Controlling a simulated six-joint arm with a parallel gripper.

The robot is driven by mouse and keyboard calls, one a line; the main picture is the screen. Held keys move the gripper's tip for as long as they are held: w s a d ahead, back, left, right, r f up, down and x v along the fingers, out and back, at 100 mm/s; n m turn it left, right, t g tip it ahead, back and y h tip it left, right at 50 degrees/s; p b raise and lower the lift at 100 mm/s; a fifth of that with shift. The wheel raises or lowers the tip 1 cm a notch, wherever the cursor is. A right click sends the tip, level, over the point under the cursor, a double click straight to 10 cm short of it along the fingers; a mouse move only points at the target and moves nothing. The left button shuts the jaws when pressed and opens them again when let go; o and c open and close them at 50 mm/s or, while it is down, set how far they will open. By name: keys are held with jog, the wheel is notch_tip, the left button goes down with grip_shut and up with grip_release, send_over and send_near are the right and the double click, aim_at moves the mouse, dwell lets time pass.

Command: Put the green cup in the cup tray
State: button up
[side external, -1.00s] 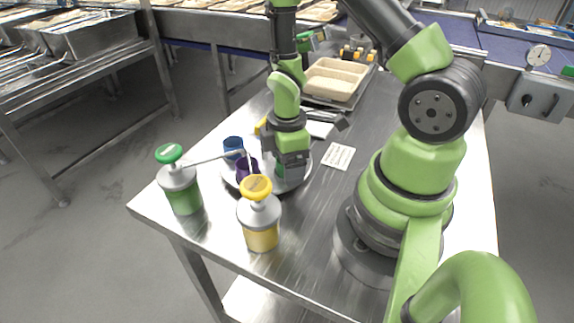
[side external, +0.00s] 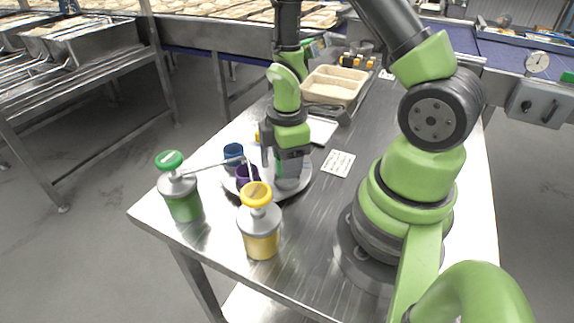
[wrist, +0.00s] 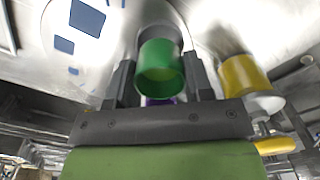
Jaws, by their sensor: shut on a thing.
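My gripper (side external: 284,166) points down over the round metal tray (side external: 300,187). It is shut on the green cup (wrist: 161,72), whose sides lie between the two fingers in the wrist view. In the side view the fingers hide most of the green cup. I cannot tell whether its base touches the tray. A blue cup (side external: 233,152) and a purple cup (side external: 246,174) stand at the tray's left side. A bit of the purple cup (wrist: 160,101) also shows past the green cup in the wrist view.
A green-topped dispenser (side external: 182,195) and a yellow-topped dispenser (side external: 260,225) stand at the table's front left, the yellow one near the tray. A printed card (side external: 338,163) lies right of the tray. A beige food tray (side external: 335,85) sits farther back.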

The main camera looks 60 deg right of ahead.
notch_tip(320, 180, up, 13)
jog(key=w+d, duration=0.6)
jog(key=d, duration=1.7)
jog(key=f, duration=1.3)
jog(key=shift+w+a, duration=0.1)
jog(key=shift+w, duration=0.1)
jog(key=shift+f, duration=2.1)
jog(key=shift+f, duration=0.1)
jog(key=o, duration=0.9)
